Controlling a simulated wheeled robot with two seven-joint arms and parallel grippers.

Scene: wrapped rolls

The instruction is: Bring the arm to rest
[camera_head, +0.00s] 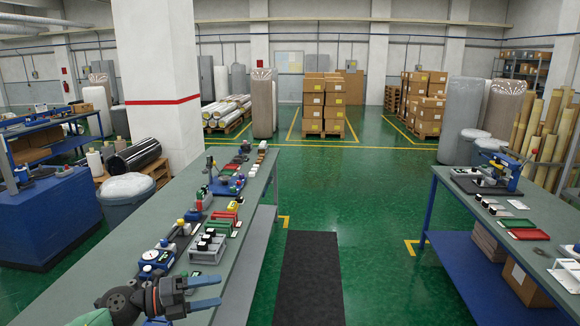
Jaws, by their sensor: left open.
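My left gripper (206,293) shows at the bottom left, with its two blue-grey fingers spread apart and pointing right. It is open and nothing is between the fingers. It is over the near end of the left workbench (130,249). A blue-and-white device with a round dial (150,256) stands on the bench just beyond the gripper. My right gripper is not in view.
The left bench holds black-and-white blocks (208,245), a red tray (223,217) and several small tools. A right workbench (500,219) carries a blue device (490,175) and trays. A dark mat (311,280) lies on the clear green floor between the benches.

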